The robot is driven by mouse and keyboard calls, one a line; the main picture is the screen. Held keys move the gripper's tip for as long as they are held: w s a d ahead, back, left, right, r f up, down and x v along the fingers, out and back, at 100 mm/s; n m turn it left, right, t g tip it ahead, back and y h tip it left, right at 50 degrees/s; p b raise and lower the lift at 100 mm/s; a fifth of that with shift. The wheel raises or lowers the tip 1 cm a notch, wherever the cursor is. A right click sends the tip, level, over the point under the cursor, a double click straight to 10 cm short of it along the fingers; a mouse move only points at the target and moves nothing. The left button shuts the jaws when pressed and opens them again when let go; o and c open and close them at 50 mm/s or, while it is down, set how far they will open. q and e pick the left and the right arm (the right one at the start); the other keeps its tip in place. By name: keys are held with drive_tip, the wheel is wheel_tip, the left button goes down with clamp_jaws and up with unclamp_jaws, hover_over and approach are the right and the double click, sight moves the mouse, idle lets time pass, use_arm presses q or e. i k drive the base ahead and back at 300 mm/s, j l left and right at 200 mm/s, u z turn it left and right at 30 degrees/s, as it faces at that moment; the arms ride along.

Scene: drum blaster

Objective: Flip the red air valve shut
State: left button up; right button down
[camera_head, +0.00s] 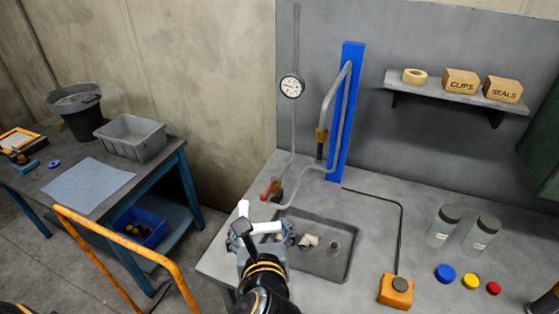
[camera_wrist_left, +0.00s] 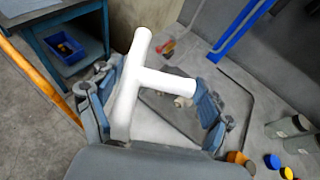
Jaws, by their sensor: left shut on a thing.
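The red air valve (camera_head: 270,188) has a small red lever on the grey pipe at the back left of the bench; its exact angle is too small to tell. It also shows in the left wrist view (camera_wrist_left: 168,46). My left gripper (camera_head: 265,240) is shut on a white T-shaped piece (camera_head: 267,227), whose stem runs between the fingers in the left wrist view (camera_wrist_left: 165,82). The gripper is in front of the valve, nearer to me and apart from it.
A sunken tray (camera_head: 340,265) with small pieces lies right of my left gripper. A blue post (camera_head: 346,115) with a bent pipe stands behind. An orange box (camera_head: 396,291), two jars (camera_head: 443,226) and coloured caps stand at right. An orange rail (camera_head: 120,240) is at left.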

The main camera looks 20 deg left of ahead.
sight(263, 197)
drive_tip(key=j+u, duration=0.2)
drive_tip(key=j, duration=1.45)
drive_tip(key=j+u, duration=0.25)
drive_tip(key=j, duration=1.45)
